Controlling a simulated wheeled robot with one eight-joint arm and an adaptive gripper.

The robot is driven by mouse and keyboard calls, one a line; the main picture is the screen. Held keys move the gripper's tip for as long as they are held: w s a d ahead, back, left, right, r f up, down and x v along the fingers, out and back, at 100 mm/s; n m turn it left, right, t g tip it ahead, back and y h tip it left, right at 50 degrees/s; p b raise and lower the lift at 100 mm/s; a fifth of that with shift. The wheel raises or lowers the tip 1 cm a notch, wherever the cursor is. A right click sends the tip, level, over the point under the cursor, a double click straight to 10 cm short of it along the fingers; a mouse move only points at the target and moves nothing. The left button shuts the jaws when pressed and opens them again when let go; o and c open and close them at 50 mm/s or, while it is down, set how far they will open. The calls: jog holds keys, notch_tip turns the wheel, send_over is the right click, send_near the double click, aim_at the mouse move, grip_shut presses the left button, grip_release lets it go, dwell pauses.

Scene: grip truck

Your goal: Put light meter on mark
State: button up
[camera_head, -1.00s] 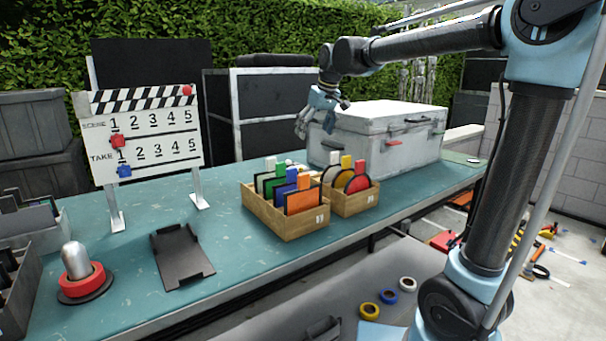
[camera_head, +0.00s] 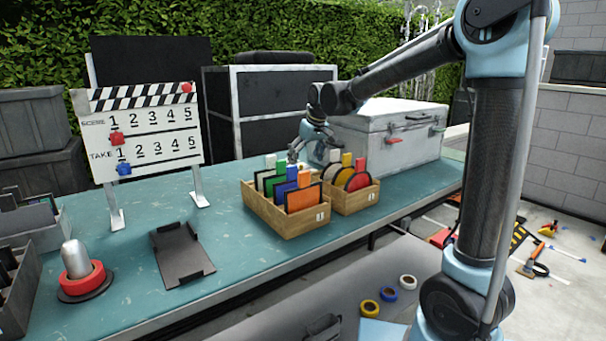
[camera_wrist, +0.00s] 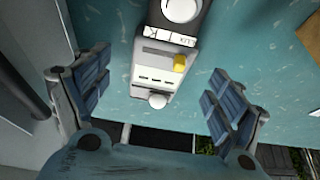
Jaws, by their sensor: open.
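The light meter (camera_wrist: 160,75) is a pale grey-white device with a round white dome, a "LUX K" label strip and a yellow button. It lies on the teal table (camera_wrist: 215,40) in the wrist view. My gripper (camera_wrist: 160,78) is open, with one blue-padded finger on each side of the meter and gaps on both sides. In the head view my gripper (camera_head: 308,148) hangs behind the wooden filter boxes; I cannot make out the meter there. I cannot identify the mark in either current view.
A larger wooden filter box (camera_head: 284,222) and a smaller one (camera_head: 350,200) stand in front of my gripper. A white case (camera_head: 385,150) stands right of it.

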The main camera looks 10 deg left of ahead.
aim_at(302, 166)
jog(key=shift+x, duration=2.15)
jog(key=c, duration=1.5)
